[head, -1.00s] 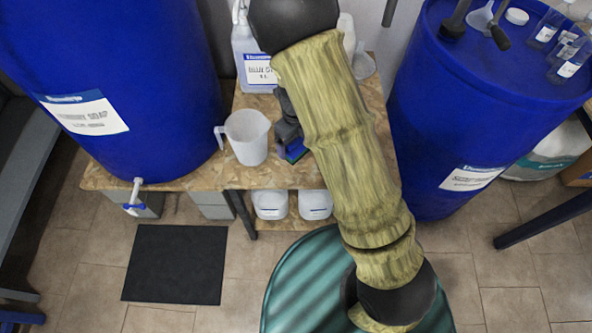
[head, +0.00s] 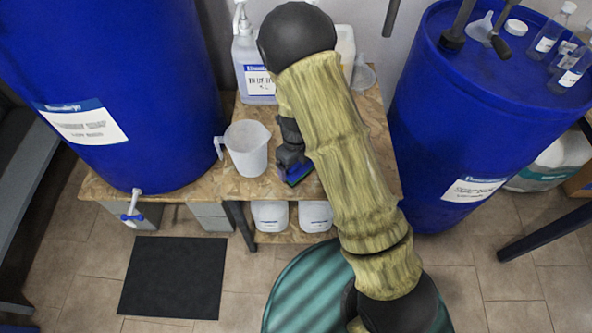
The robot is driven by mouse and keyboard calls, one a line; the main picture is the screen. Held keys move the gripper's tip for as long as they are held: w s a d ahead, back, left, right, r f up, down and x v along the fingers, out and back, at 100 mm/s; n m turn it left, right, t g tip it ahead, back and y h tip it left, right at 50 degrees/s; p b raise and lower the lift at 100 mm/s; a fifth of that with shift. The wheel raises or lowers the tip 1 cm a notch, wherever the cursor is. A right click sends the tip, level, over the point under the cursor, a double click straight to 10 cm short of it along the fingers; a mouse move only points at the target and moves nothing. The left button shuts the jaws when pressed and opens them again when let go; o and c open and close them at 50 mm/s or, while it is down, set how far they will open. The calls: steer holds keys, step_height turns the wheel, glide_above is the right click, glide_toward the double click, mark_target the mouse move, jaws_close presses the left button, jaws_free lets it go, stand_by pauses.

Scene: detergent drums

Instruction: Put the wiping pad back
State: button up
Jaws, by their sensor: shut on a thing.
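My gripper (head: 291,160) points down over the wooden bench, just right of the white measuring jug. It is shut on the wiping pad (head: 299,174), a small blue block with a green lower edge. The pad is at or just above the bench top; I cannot tell whether it touches. My arm hides the pad's right side and part of the bench behind it.
The white jug (head: 247,147) stands close to the gripper's left. A pump bottle (head: 257,70) and a funnel (head: 363,75) stand at the back of the bench (head: 205,175). Large blue drums stand left (head: 110,60) and right (head: 425,110). A dark mat (head: 172,278) lies on the floor.

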mark_target(296, 170)
steer(key=shift+f+b, duration=0.35)
steer(key=shift+f, duration=1.5)
steer(key=shift+f, duration=0.2)
steer(key=o, duration=1)
steer(key=shift+r, duration=0.1)
step_height(296, 170, up, 12)
steer(key=shift+r+p, duration=0.15)
steer(key=shift+p, duration=1.1)
